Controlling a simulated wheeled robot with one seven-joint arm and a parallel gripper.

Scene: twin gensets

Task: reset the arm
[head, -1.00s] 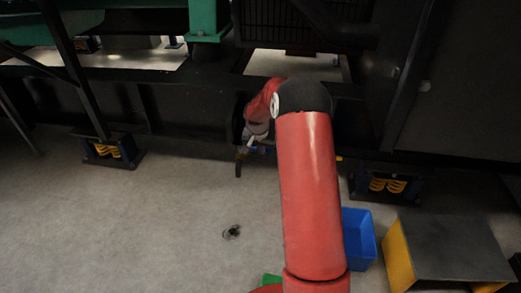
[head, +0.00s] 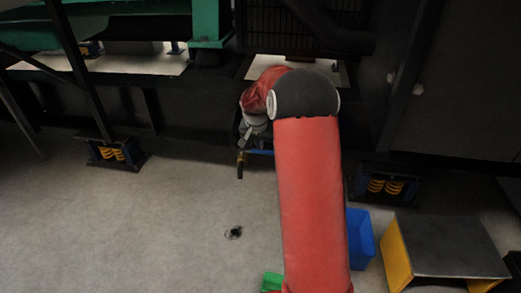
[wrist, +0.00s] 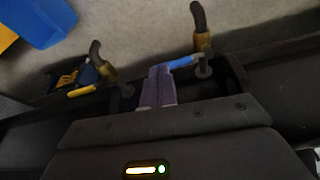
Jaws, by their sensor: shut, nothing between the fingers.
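My red arm reaches down and forward in the head view, with its elbow in front of the dark genset frame (head: 180,118). My gripper (wrist: 158,72) shows in the wrist view with its greyish fingers together and empty. Beyond the fingertips are two brass valves with dark curved spouts. The right valve (wrist: 203,44) has a blue handle (wrist: 185,62), close to the fingertips. The left valve (wrist: 103,68) has a yellow handle (wrist: 82,91). I cannot tell whether the fingers touch the blue handle. In the head view the gripper is small and partly hidden by my arm.
A blue bin (head: 360,237) and a black-topped step with yellow sides (head: 440,245) stand at the lower right. A green object (head: 271,282) is partly hidden beside my arm. Yellow spring mounts (head: 112,154) sit under the frame. Open floor lies at the left, with a small dark item (head: 234,232).

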